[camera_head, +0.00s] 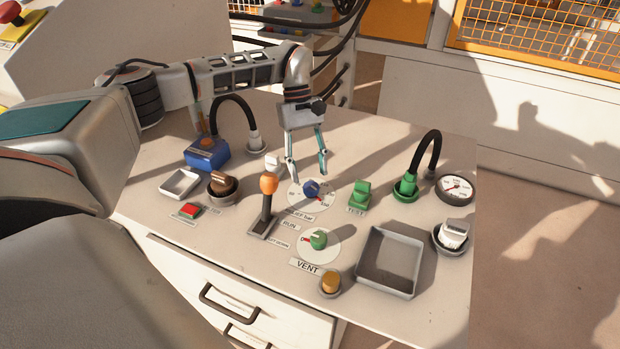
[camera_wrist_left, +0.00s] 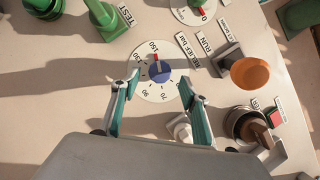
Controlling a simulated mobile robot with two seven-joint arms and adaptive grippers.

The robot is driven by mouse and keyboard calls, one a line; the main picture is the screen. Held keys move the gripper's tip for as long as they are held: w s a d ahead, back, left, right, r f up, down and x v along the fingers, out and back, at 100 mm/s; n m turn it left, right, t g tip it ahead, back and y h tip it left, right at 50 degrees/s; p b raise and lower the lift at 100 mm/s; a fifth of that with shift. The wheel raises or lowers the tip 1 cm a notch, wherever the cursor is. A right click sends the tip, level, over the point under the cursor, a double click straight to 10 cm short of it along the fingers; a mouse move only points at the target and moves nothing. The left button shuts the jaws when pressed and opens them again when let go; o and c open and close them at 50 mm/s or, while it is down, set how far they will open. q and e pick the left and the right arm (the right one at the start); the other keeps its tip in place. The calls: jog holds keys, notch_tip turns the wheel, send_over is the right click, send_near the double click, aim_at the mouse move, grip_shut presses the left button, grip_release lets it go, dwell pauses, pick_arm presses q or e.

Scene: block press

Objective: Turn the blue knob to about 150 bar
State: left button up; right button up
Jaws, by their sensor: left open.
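The blue knob (camera_head: 311,187) sits on a round white dial (camera_head: 300,203) on the bench. In the left wrist view the knob (camera_wrist_left: 159,72) lies between the two fingertips, and its red pointer points toward the 150 label. My left gripper (camera_head: 307,174) is open, pointing down over the dial. Its fingers (camera_wrist_left: 160,78) stand on either side of the knob with a visible gap. I cannot tell how far above the dial the tips are. My right gripper is not in view.
Near the dial stand a lever with an orange grip (camera_head: 268,185), a green TEST switch (camera_head: 359,195) and a green VENT knob (camera_head: 318,239). A grey tray (camera_head: 362,278) is at the lower right. A gauge (camera_head: 456,188) and hoses stand at the sides.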

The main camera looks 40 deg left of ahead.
pick_arm(q)
jog(key=v, duration=0.8)
jog(key=shift+r, duration=0.15)
